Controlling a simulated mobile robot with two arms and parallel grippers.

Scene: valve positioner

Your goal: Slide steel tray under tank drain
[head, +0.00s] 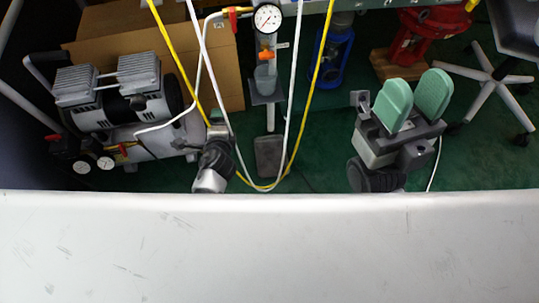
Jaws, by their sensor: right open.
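The tank (165,143) is the silver cylinder under the compressor at the left. I cannot make out its drain. A wide, scratched silver-grey metal surface (265,250) fills the bottom of the head view. I cannot tell whether it is the steel tray or a bench top. My right gripper (410,100) has two green pads standing apart. It is open and empty, beyond the far edge of the metal surface and well to the right of the tank. The green fingers of my left gripper do not show.
The compressor (110,85) stands before a cardboard box (205,50). Yellow and white hoses hang in the middle beside a pressure gauge (267,18). A dark flat plate (270,157) lies on the green floor. A red machine (425,35) and a wheeled chair base (490,80) are back right.

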